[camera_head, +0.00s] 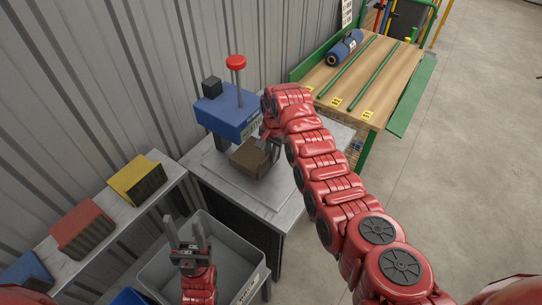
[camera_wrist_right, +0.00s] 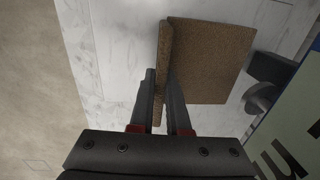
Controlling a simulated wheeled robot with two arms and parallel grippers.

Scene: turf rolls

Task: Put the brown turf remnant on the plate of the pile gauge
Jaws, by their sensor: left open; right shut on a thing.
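The brown turf remnant (camera_head: 248,158) is in front of the blue head of the pile gauge (camera_head: 226,114), over the pale plate (camera_head: 236,180). It also shows in the right wrist view (camera_wrist_right: 210,62), bent, with one narrow flap between the fingers. My right gripper (camera_head: 270,143) is shut on that flap; its fingers also show in the right wrist view (camera_wrist_right: 160,92). I cannot tell whether the remnant touches the plate. The gauge has a red knob on a rod. My left gripper (camera_head: 186,228) is open and empty above the grey bin.
The grey bin (camera_head: 248,262) stands in front of the gauge's table. A shelf at left holds yellow (camera_head: 138,180), red (camera_head: 82,230) and blue (camera_head: 26,272) turf samples. A wooden bench (camera_head: 372,82) with a blue roll (camera_head: 345,47) and green rails stands behind. The floor at right is clear.

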